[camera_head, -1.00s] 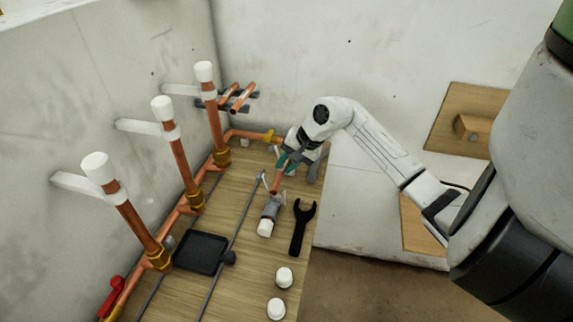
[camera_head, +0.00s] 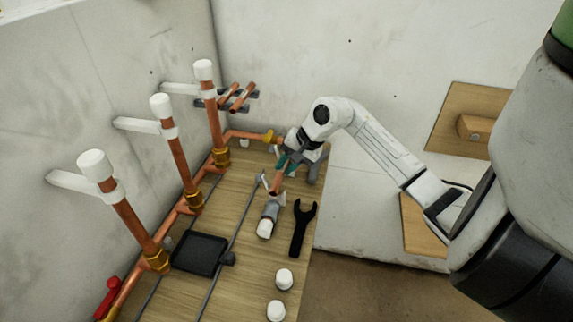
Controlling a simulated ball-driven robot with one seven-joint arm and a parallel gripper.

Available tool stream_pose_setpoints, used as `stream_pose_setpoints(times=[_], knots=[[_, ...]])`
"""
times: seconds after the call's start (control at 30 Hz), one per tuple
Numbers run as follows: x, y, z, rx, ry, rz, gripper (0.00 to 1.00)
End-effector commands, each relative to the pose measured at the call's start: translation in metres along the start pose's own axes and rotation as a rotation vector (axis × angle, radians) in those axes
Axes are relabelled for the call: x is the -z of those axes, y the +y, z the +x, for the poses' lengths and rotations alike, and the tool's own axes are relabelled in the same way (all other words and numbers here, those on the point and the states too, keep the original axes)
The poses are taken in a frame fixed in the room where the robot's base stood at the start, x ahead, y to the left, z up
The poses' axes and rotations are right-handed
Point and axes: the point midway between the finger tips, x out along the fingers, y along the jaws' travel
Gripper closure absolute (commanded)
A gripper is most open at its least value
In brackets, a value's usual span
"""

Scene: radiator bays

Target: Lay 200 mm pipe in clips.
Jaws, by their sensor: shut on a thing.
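My gripper (camera_head: 290,163) is at the far end of the wooden bench, shut on a copper pipe (camera_head: 280,178). The held pipe is tilted, its lower end near a grey holder with a white cap, and its upper part is hidden by the gripper. On the back wall at the left, dark clips (camera_head: 252,95) hold short copper pipes (camera_head: 238,98) side by side. I cannot tell the lengths of the pipes. My gripper is right of and below these clips, apart from them.
Three upright copper risers (camera_head: 181,165) with white caps stand along the left wall. A black spanner (camera_head: 301,228), a black tray (camera_head: 199,253), a grey holder (camera_head: 269,214) and white caps (camera_head: 284,278) lie on the bench (camera_head: 225,225). Space above the bench's right edge is open.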

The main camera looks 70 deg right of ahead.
Motion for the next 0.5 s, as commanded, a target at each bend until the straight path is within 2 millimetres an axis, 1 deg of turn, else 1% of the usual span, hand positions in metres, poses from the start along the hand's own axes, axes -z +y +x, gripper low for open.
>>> stream_pose_setpoints(times=[0.5], knots=[[0.0003, 0.0049, 0.0084, 0.0, 0.001, -0.001, 1.0]])
